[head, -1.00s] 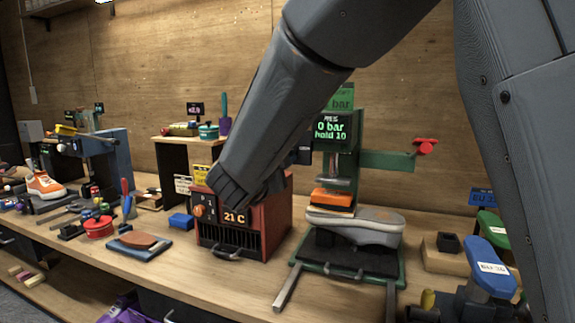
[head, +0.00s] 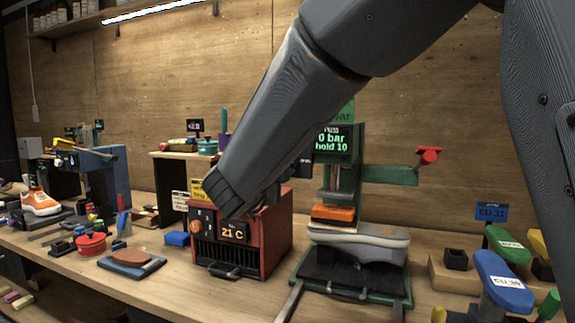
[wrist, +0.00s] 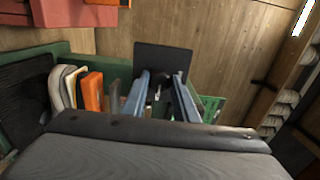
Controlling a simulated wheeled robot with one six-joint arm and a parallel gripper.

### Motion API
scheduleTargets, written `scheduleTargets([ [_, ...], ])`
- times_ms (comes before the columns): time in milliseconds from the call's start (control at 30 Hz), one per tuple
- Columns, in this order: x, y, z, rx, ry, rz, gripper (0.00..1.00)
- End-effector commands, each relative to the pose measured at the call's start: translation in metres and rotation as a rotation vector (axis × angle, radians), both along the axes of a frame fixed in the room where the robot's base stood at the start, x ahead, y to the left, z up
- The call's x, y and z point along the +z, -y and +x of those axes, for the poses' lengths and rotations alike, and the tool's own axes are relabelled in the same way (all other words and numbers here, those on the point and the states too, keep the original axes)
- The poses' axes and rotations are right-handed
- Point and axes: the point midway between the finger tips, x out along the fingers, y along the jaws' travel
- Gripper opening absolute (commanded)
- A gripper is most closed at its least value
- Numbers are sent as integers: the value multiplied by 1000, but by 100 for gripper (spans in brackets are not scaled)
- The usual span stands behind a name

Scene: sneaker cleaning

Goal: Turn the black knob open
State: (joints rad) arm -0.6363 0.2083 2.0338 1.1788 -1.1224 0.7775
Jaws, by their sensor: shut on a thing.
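The black knob (wrist: 176,101) shows only as a small dark shape between my fingers in the wrist view; I cannot tell how far it is turned. My gripper (wrist: 162,80) is shut on it, its two blue-grey fingers a little apart, in front of a black panel (wrist: 150,53). In the head view my arm hides most of the gripper and the knob, beside the green press (head: 356,148). The press display (head: 331,141) reads 0 bar, hold 10. An orange block (head: 334,213) is above a grey sneaker (head: 375,244) in the press.
A red heater box (head: 272,238) reading 21 C stands left of the press, close under my arm. A red-tipped green side arm (head: 388,176) sticks out right of the press. Blue and green shoe forms (head: 503,280) stand at the right. An orange sneaker (head: 41,203) is far left.

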Motion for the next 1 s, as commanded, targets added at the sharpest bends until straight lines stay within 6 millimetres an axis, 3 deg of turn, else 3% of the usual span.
scheduleTargets([
  [33, -1, 0, 0, 0, -2, 1, 4],
  [67, -1, 0, 0, 0, -2, 1, 31],
  [133, -1, 0, 0, 0, -2, 0, 43],
  [533, 0, -3, -6, 1, 1, 0, 44],
  [1000, -1, -25, -68, 1, -1, -1, 44],
])
